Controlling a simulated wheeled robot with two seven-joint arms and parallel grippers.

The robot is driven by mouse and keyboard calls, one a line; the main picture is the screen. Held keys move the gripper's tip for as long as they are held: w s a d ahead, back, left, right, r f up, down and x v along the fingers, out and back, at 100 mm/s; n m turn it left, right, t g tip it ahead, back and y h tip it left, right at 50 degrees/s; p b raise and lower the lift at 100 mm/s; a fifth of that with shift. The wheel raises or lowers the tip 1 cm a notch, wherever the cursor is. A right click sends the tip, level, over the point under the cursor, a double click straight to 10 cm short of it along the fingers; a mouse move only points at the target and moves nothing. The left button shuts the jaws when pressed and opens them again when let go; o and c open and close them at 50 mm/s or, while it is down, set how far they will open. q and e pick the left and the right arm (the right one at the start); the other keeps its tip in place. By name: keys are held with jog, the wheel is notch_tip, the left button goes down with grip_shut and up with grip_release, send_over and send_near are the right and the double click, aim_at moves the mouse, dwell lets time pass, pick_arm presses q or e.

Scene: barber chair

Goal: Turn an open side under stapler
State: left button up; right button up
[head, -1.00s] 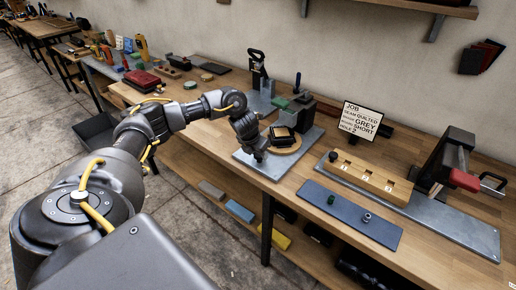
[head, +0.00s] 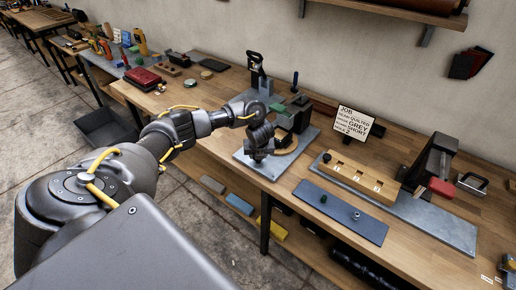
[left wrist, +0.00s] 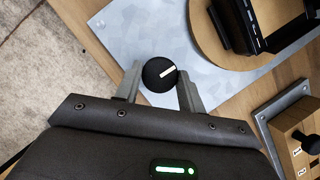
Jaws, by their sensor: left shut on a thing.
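A round black knob with a white mark (left wrist: 160,74) sits on a grey metal plate (left wrist: 118,35) in the left wrist view. My left gripper (left wrist: 160,88) is shut on it, one finger on each side. Beside the knob is a round wooden turntable (left wrist: 206,38) carrying a black square-edged piece (left wrist: 238,28). In the head view my left gripper (head: 257,157) is low over the plate's front and hides the knob and most of the turntable (head: 290,148). A dark upright machine, seemingly the stapler (head: 296,117), stands just behind the turntable. My right gripper is not in view.
A wooden block with numbered holes (head: 358,180) and a dark mat (head: 340,212) lie to the right. A job sign (head: 354,123) stands behind them. A press with a red handle (head: 438,187) is farther right. A red case (head: 142,79) lies left on the bench.

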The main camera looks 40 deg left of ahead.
pick_arm(q)
jog(key=shift+w+r+n, duration=0.1)
jog(key=shift+n, duration=0.2)
jog(key=o, duration=1)
jog(key=shift+c, duration=0.2)
jog(key=shift+d+r, duration=0.15)
jog(key=shift+r, duration=0.2)
jog(key=p+v, duration=0.4)
jog(key=v, duration=0.6)
jog(key=shift+p, duration=0.35)
jog(key=shift+f, duration=0.1)
